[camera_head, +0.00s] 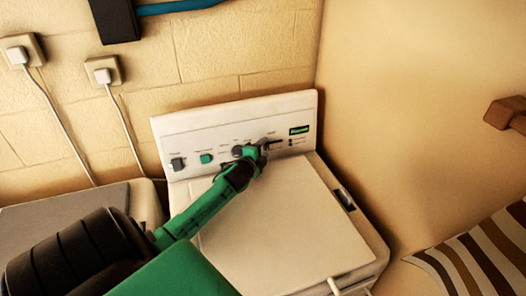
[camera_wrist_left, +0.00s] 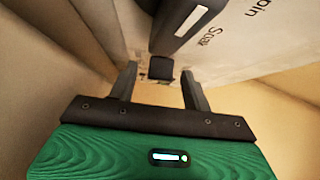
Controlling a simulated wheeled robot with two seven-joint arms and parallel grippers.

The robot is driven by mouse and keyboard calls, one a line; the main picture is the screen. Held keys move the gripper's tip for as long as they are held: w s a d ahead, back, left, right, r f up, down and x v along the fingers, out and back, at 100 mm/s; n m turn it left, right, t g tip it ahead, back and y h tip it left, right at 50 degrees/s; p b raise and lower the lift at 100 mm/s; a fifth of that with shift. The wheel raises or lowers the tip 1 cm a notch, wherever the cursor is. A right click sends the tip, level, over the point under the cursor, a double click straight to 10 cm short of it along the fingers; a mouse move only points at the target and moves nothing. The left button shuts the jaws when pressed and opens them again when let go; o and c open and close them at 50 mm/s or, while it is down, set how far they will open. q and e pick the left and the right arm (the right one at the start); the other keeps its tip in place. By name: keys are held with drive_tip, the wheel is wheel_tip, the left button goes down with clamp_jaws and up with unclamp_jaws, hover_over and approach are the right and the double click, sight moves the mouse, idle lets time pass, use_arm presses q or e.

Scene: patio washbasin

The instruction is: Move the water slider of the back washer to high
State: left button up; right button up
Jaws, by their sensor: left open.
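The white washer (camera_head: 285,230) stands in the middle of the head view, with its upright control panel (camera_head: 222,123) at the back. The panel carries a dark knob (camera_head: 177,163), a green knob (camera_head: 206,158) and a dark dial. My left gripper (camera_head: 264,147) is at the right half of the panel and hides part of it. In the left wrist view the gripper (camera_wrist_left: 159,73) is open. A small dark block, possibly the water slider (camera_wrist_left: 160,67), shows between its fingertips; I cannot tell whether they touch it. My right gripper is not in view.
A large dark dial (camera_wrist_left: 183,22) is close beside the left fingers, near the printed "Soak". A second appliance (camera_head: 70,203) stands to the left. A plain wall (camera_head: 420,100) rises close on the right. A striped cloth (camera_head: 480,250) lies at the lower right.

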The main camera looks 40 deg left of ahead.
use_arm(q)
drive_tip(key=shift+w, duration=0.1)
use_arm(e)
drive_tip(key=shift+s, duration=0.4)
